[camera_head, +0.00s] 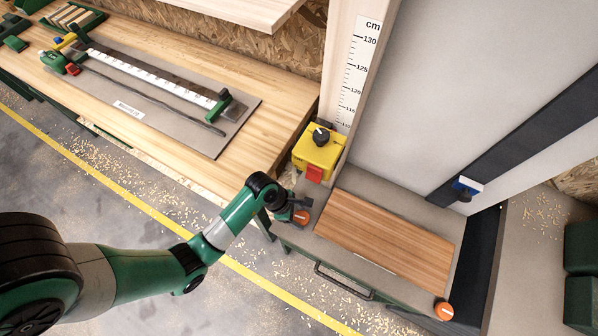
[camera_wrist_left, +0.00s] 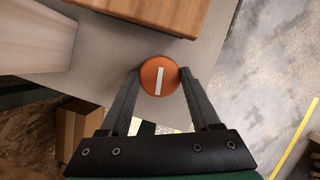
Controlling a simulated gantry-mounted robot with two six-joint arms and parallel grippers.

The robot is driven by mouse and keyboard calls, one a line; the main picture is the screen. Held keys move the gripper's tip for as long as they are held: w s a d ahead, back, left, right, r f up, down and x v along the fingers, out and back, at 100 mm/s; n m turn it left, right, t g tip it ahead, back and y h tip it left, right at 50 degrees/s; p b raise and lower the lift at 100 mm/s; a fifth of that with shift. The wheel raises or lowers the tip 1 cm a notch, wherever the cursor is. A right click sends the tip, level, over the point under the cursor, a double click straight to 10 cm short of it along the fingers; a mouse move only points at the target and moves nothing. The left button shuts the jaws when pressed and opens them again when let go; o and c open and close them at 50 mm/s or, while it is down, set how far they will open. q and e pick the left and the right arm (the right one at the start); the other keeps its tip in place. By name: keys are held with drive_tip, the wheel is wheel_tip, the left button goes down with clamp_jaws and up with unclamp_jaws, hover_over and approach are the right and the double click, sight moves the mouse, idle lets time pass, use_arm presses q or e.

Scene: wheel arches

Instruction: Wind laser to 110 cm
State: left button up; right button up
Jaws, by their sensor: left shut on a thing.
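My left gripper (camera_head: 297,213) is shut on a round orange knob (camera_head: 302,217) at the near left corner of the grey bench. In the left wrist view the orange knob (camera_wrist_left: 159,76) has a white stripe, nearly upright in the picture, and sits between both fingertips. A yellow laser box (camera_head: 318,152) with a black knob on top and a red front part is at the upright post. A white cm scale (camera_head: 357,68) runs up the post; 130, 125 and 120 are readable, the lower marks are small and partly hidden. My right gripper is not in view.
A brown wooden board (camera_head: 385,238) lies on the grey bench. A second orange knob (camera_head: 444,310) is at its near right corner. A wooden workbench (camera_head: 262,103) with a ruler jig stands at left. A large pale panel (camera_head: 455,80) rises behind.

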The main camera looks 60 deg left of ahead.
use_arm(q)
drive_tip(key=shift+w+a+r+m+g+h+p, duration=0.1)
drive_tip(key=shift+m+g+h+p, duration=0.1)
drive_tip(key=shift+m+p, duration=0.4)
drive_tip(key=shift+r+m+g+h+p, duration=0.1)
drive_tip(key=shift+m+g+h+p, duration=0.1)
drive_tip(key=shift+m+p, duration=0.35)
drive_tip(key=m+p, duration=0.1)
drive_tip(key=m, duration=0.1)
drive_tip(key=shift+w+m+g+h, duration=0.1)
drive_tip(key=shift+m+g+h, duration=0.2)
drive_tip(key=shift+m+g, duration=0.1)
drive_tip(key=m+g, duration=0.1)
drive_tip(key=m, duration=0.1)
drive_tip(key=shift+w+f+m, duration=0.1)
drive_tip(key=shift+f+m, duration=0.05)
drive_tip(key=shift+m, duration=0.2)
drive_tip(key=m, duration=0.2)
drive_tip(key=m+g, duration=0.1)
drive_tip(key=m, duration=0.1)
drive_tip(key=shift+w+g, duration=0.1)
drive_tip(key=shift+g, duration=0.2)
drive_tip(key=shift+m, duration=0.3)
drive_tip(key=o, duration=1.4)
